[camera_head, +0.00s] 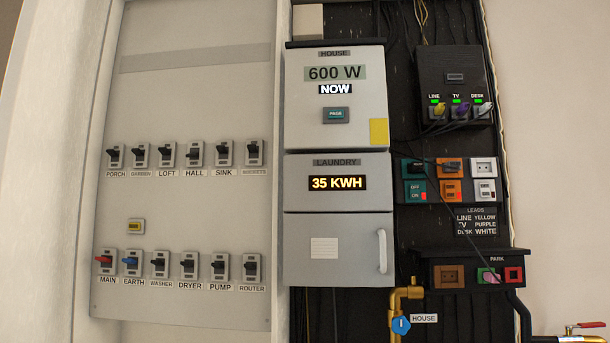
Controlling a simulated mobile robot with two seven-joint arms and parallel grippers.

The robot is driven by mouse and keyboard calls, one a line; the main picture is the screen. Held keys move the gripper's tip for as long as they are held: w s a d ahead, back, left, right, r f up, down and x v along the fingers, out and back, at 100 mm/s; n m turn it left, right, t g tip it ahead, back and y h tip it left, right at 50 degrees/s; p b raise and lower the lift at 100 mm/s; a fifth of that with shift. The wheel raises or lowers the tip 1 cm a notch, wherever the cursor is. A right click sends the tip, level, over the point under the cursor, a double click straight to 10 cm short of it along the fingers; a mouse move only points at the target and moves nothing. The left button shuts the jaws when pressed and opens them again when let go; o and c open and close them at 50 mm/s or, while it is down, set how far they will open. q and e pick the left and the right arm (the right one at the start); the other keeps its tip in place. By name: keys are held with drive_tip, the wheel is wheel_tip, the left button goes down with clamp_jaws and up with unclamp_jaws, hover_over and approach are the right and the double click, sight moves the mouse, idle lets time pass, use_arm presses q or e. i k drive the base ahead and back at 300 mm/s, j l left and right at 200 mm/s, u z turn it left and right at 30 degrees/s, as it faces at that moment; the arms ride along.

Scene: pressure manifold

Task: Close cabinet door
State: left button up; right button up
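A light grey cabinet door (345,232) with a white vertical handle (382,252) on its right side is below the LAUNDRY display in the head view. A small lined paper label (324,248) is on it. It looks flush with the box above, but I cannot tell whether it is fully shut. A large grey panel (190,100) with two rows of labelled switches fills the left side. I cannot tell from this view whether it is a hinged door. Neither of my grippers is in view.
The HOUSE meter (335,100) reads 600 W, and the LAUNDRY display (337,183) reads 35 KWH. On the right are a lead box (455,75), coloured sockets (450,168) and a PARK strip (480,273). Brass pipe (404,293) and a red-handled valve (585,326) are low right.

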sight(47, 97)
drive_tip(key=k+j+u, duration=0.1)
drive_tip(key=j, duration=0.35)
drive_tip(key=k+j+u, duration=0.15)
drive_tip(key=j, duration=0.25)
drive_tip(key=k+j+u, duration=0.1)
drive_tip(key=j, duration=0.35)
drive_tip(key=k+j+u, duration=0.15)
drive_tip(key=j, duration=0.35)
drive_tip(key=i, duration=0.05)
